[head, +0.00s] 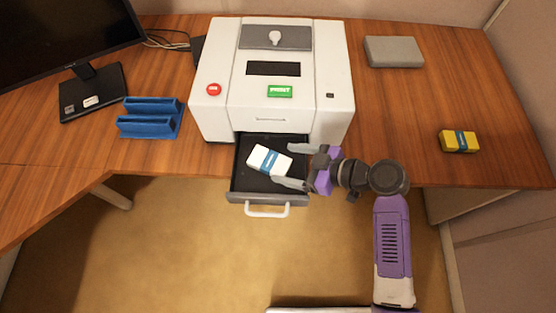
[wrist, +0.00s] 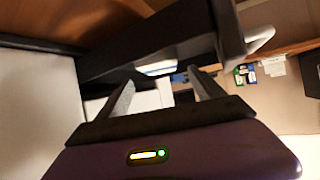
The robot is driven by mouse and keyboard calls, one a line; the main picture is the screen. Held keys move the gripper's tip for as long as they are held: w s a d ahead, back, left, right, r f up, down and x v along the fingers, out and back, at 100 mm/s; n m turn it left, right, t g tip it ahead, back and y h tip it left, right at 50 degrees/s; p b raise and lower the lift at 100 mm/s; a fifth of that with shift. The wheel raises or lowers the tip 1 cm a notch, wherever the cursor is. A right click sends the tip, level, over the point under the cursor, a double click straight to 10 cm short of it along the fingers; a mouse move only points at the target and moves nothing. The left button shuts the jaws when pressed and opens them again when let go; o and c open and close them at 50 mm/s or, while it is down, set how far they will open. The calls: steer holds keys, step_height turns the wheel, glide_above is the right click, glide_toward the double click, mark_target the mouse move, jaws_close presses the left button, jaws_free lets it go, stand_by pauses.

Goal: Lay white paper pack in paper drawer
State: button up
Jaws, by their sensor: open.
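The white paper pack (head: 270,161) with a blue band lies at a slant inside the open paper drawer (head: 267,198), which is pulled out from the front of the white printer (head: 335,103). It appears to rest on the drawer's dark floor. My gripper (head: 283,165) reaches in from the right over the drawer. Its two fingers are spread apart near the pack's right end, and they hold nothing. In the wrist view the open fingers (wrist: 163,95) point towards the dark drawer (wrist: 155,48). Contact between fingers and pack cannot be told.
A yellow pack (head: 459,141) with a blue-grey band lies on the desk at the right. A grey block (head: 393,51) is at the back right. A blue holder (head: 149,118) and a monitor (head: 65,40) are at the left. The drawer's white handle (head: 267,210) sticks out over the floor.

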steer(key=v, duration=0.7)
steer(key=shift+d+b, duration=0.2)
steer(key=shift+b, duration=0.2)
steer(key=shift+s, duration=0.15)
